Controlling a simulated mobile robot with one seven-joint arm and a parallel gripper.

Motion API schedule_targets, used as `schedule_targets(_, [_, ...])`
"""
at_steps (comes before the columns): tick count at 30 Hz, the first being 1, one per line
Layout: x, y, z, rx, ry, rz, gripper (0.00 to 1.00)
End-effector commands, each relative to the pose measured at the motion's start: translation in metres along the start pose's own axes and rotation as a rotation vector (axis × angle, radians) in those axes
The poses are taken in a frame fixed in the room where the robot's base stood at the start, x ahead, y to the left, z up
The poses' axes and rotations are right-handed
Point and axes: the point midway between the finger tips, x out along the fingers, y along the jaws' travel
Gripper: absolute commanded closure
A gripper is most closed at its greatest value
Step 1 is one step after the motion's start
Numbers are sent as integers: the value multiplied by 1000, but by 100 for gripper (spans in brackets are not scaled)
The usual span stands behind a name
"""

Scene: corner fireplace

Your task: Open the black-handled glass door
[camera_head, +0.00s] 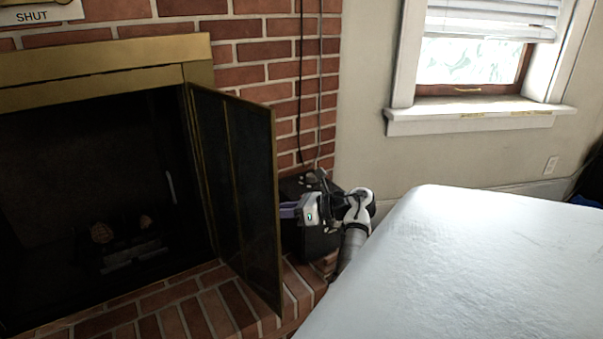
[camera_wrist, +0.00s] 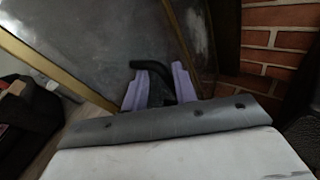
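The glass door (camera_head: 236,190) stands swung out from the brass-framed fireplace, with dark glass and a brass edge. In the wrist view its pane (camera_wrist: 90,38) and brass frame fill the upper left. The black handle (camera_wrist: 150,66) is a bent bar showing between and just past my purple fingertips. My gripper (camera_wrist: 158,82) has its fingers on either side of the handle, and dark material fills the gap, so it looks shut on it. In the head view my gripper (camera_head: 288,211) is at the door's right edge, its fingertips partly hidden by the door.
The dark firebox (camera_head: 90,180) lies open left of the door. A brick hearth (camera_head: 190,312) runs below it. A black box (camera_head: 312,240) stands by the brick wall (camera_head: 268,60), close behind my gripper. A large pale surface (camera_head: 470,265) fills the right foreground.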

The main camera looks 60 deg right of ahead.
Motion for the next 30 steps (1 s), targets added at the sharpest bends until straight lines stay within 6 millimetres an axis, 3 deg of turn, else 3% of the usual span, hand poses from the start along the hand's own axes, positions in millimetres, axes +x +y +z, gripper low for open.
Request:
schedule_targets(1, [-9,-2,11,-18,-18,-7,75])
schedule_targets(30, [-47,-48,8,-9,-8,-1,75])
